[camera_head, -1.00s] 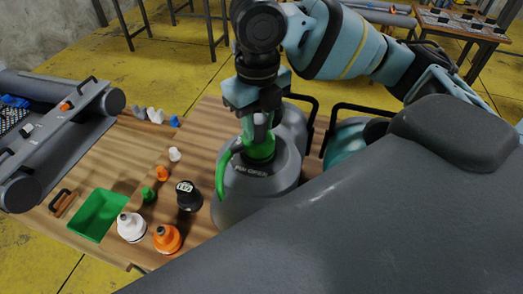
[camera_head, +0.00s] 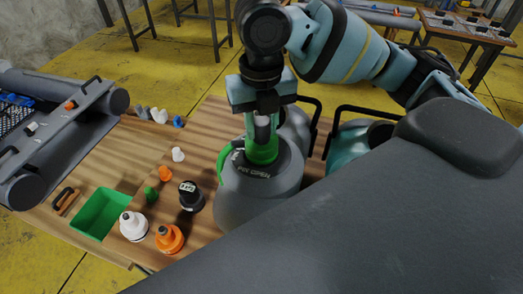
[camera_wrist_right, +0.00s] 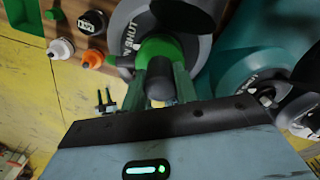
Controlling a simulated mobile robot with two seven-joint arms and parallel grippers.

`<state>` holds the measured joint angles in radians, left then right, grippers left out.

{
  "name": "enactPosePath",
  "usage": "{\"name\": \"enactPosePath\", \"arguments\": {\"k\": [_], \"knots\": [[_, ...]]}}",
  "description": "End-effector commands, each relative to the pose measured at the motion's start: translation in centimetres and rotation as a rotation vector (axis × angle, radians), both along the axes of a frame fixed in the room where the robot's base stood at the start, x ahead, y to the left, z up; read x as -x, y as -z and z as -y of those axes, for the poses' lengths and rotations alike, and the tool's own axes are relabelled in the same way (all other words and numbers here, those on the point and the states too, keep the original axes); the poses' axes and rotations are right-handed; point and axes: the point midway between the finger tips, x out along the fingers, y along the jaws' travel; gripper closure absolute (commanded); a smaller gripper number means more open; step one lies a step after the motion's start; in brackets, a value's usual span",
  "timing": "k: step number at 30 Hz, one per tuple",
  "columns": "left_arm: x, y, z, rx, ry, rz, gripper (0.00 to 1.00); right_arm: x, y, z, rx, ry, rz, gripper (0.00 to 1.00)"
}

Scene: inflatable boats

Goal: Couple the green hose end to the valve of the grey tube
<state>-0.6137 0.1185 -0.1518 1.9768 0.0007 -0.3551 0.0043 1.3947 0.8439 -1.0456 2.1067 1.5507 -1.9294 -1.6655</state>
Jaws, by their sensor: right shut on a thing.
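The grey tube (camera_head: 258,198) stands on the wooden table with its rounded, labelled end up; the label is only partly legible. My right gripper (camera_head: 263,133) is above this end, pointing down, shut on the green hose end (camera_head: 262,152). The green hose (camera_head: 224,160) curves off to the left, close against the tube. In the right wrist view the green hose end (camera_wrist_right: 156,48) sits between the fingers, over the grey tube's end (camera_wrist_right: 126,22). The valve is hidden under the hose end, so I cannot tell whether they are joined. My left gripper is not in view.
A teal tube (camera_head: 345,142) with a black handle stands close on the right. White (camera_head: 134,226), orange (camera_head: 169,238) and black (camera_head: 191,196) fittings stand left of the grey tube, with small caps behind. A green tray (camera_head: 100,213) lies farther left.

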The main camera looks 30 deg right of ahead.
Motion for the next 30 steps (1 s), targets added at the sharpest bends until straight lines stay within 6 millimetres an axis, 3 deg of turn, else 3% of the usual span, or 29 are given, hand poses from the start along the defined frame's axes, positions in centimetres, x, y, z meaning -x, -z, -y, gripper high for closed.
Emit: {"name": "enactPosePath", "arguments": {"k": [12, 20, 21, 26, 30], "knots": [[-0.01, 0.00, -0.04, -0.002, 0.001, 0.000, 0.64, -0.02, -0.02, -0.01, -0.001, 0.329, 0.002, 0.95], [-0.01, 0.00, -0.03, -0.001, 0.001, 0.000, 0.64, -0.03, -0.04, 0.00, -0.001, 0.355, 0.002, 0.95], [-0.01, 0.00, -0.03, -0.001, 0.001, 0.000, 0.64, -0.03, -0.04, 0.00, -0.001, 0.354, 0.002, 0.67], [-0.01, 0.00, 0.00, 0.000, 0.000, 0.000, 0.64, -0.02, -0.03, 0.01, -0.001, 0.353, 0.002, 0.46], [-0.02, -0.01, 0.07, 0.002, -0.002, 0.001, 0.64, -0.02, -0.03, 0.01, 0.000, 0.352, 0.001, 0.45]]}}
